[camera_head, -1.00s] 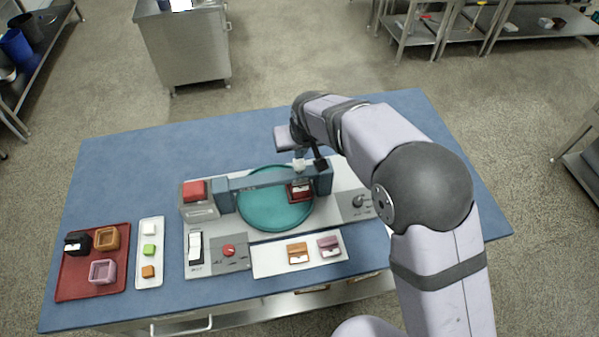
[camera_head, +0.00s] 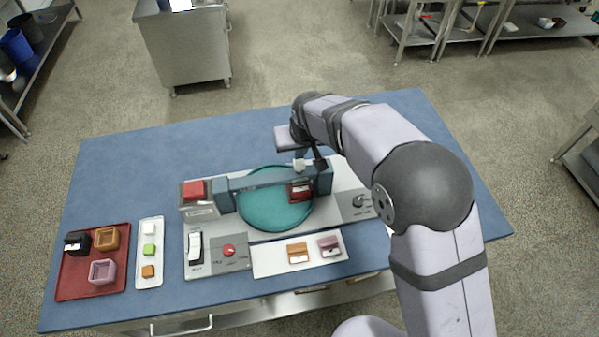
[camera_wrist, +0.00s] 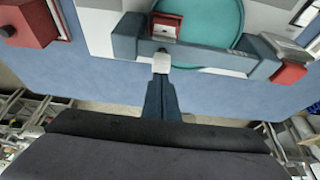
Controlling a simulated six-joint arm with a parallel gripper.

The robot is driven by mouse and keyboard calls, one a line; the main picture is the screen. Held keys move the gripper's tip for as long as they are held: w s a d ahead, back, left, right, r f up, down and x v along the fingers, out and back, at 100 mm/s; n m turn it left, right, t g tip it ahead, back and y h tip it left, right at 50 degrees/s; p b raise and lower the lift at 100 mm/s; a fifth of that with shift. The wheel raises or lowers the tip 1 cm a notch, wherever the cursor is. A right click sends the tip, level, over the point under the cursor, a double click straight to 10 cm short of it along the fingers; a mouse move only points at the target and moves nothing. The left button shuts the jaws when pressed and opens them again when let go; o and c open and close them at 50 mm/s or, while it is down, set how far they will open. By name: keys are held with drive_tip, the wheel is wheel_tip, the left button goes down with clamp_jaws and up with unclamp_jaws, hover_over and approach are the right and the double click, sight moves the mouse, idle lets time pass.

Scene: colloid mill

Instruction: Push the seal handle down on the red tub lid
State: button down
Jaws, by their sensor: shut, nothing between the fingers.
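The red tub (camera_head: 301,190) stands near the right edge of the teal round plate (camera_head: 268,215), under the right part of the blue-grey bridge (camera_head: 262,180). It has a pale strip on its lid; it also shows in the wrist view (camera_wrist: 167,27). The seal handle's angle is too small to make out. My gripper (camera_head: 300,159) is shut and empty, above and behind the bridge. In the wrist view my gripper (camera_wrist: 160,80) reaches to a pale block (camera_wrist: 161,63) at the bridge's back edge. I cannot tell whether they touch.
A red-topped box (camera_head: 197,198) stands at the bridge's left end. A white panel (camera_head: 272,262) holds an orange and a pink container in front. A red tray (camera_head: 80,288) and a narrow white tray (camera_head: 147,281) lie left. The blue table is clear behind the machine.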

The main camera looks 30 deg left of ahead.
drive_tip(key=shift+f+b, duration=0.7)
drive_tip(key=shift+f, duration=0.45)
idle(0.8)
drive_tip(key=shift+r, duration=0.1)
drive_tip(key=shift+r+p, duration=2.7)
drive_tip(key=shift+r, duration=1.05)
drive_tip(key=shift+r+p, duration=0.65)
drive_tip(key=shift+r, duration=0.25)
idle(1.3)
